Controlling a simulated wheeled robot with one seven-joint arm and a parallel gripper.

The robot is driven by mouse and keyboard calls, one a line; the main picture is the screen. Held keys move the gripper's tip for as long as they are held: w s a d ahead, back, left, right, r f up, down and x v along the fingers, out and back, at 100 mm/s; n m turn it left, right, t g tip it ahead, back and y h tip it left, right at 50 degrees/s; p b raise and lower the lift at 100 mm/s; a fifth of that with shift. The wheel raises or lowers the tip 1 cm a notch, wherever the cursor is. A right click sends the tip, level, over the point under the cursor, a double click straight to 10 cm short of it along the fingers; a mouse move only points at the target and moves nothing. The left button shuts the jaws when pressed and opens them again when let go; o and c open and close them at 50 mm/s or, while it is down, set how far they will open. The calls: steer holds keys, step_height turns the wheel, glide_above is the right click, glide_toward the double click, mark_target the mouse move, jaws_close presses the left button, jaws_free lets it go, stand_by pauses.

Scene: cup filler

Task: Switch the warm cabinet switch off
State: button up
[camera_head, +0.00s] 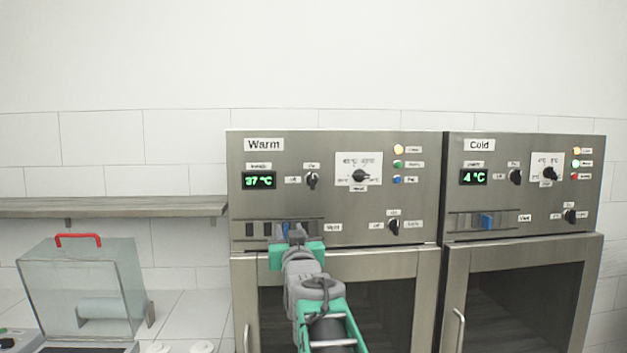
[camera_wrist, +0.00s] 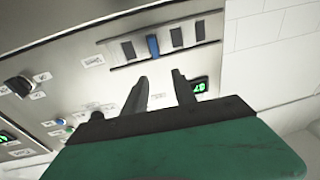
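The warm cabinet (camera_head: 335,145) shows a green 37 °C display. Its upper black rotary switch (camera_head: 312,180) has one label above and one to its left, and its handle looks roughly upright. A second, lower black rotary switch (camera_head: 393,226) has similar labels, and it shows at the left of the wrist view (camera_wrist: 17,87). I cannot tell which of them the task names. My gripper (camera_head: 297,233) is in front of the lower panel, left of the lower switch and below the upper one. In the wrist view its fingers (camera_wrist: 160,75) are apart with nothing between them.
A slotted vent strip with a blue slider (camera_head: 285,229) lies right by my gripper. The cold cabinet (camera_head: 520,145) stands at right with similar switches. A glass box with a red handle (camera_head: 78,240) stands at left below a shelf (camera_head: 110,207).

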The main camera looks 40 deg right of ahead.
mark_target(313, 181)
steer(key=s+d+r+m+t+h, duration=0.1)
steer(key=s+d+r+h, duration=0.2)
steer(key=d+r, duration=0.4)
steer(key=w+r+p, duration=0.1)
steer(key=w+d+r+p, duration=0.1)
steer(key=w, duration=0.1)
steer(key=w+d+r+p, duration=0.1)
steer(key=w+p, duration=0.1)
steer(key=shift+d+r, duration=0.15)
steer(key=shift+r, duration=0.15)
steer(key=shift+w+d, duration=0.25)
steer(key=shift+w, duration=0.25)
steer(key=shift+t, duration=0.3)
steer(key=shift+c, duration=0.5)
jaws_close()
